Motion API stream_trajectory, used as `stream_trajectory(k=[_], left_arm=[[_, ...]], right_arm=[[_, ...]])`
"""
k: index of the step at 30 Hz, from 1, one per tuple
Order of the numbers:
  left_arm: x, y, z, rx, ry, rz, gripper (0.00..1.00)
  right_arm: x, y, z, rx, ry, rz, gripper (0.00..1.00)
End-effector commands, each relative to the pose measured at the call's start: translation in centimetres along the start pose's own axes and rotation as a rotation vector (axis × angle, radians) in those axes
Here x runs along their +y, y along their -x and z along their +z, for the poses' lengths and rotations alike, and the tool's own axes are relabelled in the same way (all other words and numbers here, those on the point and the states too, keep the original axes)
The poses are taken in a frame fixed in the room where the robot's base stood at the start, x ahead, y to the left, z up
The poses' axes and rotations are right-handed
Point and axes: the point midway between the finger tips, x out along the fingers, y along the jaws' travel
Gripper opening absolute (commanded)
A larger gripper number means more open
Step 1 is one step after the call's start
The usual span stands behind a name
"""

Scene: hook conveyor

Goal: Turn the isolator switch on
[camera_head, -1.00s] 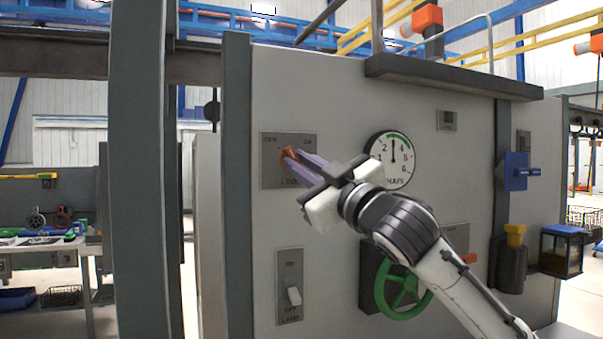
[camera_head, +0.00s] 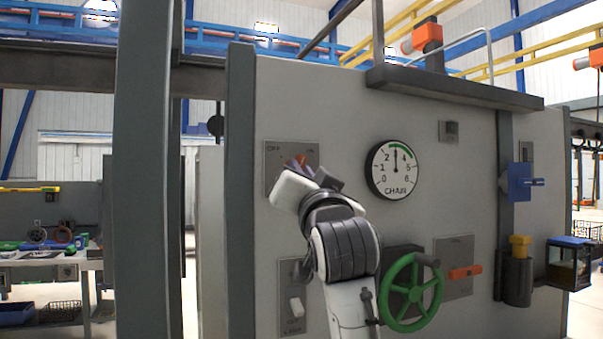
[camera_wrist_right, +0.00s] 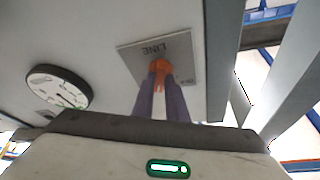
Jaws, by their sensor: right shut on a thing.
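The isolator switch is an orange-red handle (camera_head: 297,162) on a grey plate (camera_head: 274,162) at the panel's upper left, marked OFF at left and ON at right. My right gripper (camera_head: 308,170) is shut on this handle, its arm coming up from below. The gripper's body covers much of the handle in the head view, so its exact angle is unclear. In the right wrist view, the purple-grey fingers (camera_wrist_right: 161,88) close on the orange handle (camera_wrist_right: 161,67), in front of the plate reading LINE (camera_wrist_right: 190,45). My left gripper is not in view.
A round CHAIN gauge (camera_head: 395,170) sits right of the plate. Below are a lamp switch (camera_head: 296,307), a green handwheel (camera_head: 411,292) and an orange lever (camera_head: 465,272). A grey post (camera_head: 240,190) stands close left of the plate.

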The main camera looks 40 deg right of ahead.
Motion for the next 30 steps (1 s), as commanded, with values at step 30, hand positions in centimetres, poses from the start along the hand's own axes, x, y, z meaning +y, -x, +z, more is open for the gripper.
stream_trajectory(k=[30], left_arm=[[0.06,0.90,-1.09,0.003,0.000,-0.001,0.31]], right_arm=[[-0.22,-0.02,0.04,-0.002,-0.357,0.149,0.00]])
